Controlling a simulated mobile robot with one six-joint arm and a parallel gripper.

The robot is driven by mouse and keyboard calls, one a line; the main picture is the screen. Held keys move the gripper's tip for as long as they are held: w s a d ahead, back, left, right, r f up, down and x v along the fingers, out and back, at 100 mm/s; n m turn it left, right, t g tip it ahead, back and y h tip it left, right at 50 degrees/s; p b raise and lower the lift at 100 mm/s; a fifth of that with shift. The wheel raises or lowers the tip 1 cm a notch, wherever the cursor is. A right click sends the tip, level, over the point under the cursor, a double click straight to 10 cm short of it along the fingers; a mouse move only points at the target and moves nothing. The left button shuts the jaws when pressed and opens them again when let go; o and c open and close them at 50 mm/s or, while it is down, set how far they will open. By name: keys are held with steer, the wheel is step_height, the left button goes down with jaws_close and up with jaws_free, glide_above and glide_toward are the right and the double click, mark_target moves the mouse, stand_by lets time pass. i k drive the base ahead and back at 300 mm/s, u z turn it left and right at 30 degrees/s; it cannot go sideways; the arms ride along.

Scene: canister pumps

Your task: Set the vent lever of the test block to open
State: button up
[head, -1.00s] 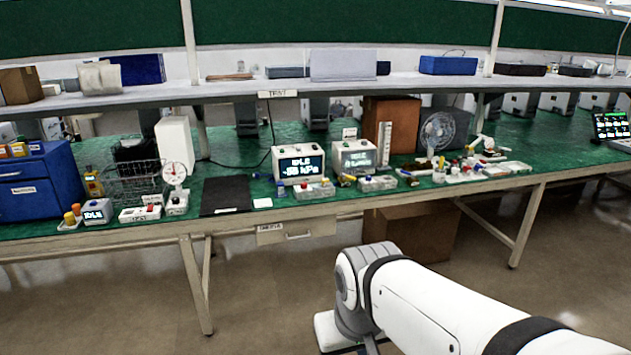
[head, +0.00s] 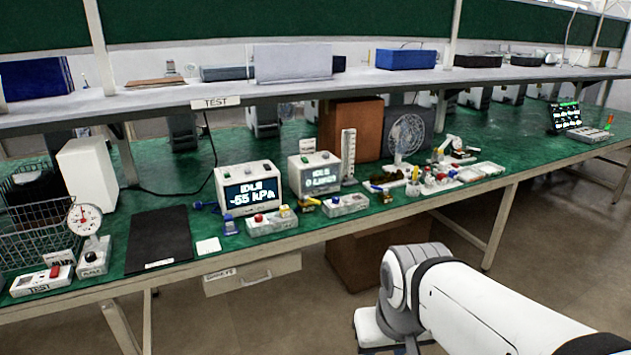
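On the green bench, at the left, a round white dial gauge (head: 84,218) stands on a small light block (head: 94,257) with a dark knob or lever and a label too small to read. Beside it is a flat white box (head: 42,281) marked TEST, with a red part on top. I cannot tell for sure which of these is the test block, or how any vent lever is set. My white arm reaches in from the lower right, over the floor in front of the bench and apart from these things. My gripper is not in view.
A wire basket (head: 40,225) stands behind the TEST box. A black mat (head: 160,240) lies right of the gauge. A drawer (head: 252,275) hangs below the bench's front edge.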

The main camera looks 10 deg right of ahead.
mark_target(306, 199)
steer(key=z, duration=0.1)
steer(key=i, duration=1.4)
steer(key=u, duration=0.6)
steer(key=k, duration=0.75)
steer(key=u, duration=0.15)
steer(key=i, duration=0.85)
steer(key=z, duration=0.1)
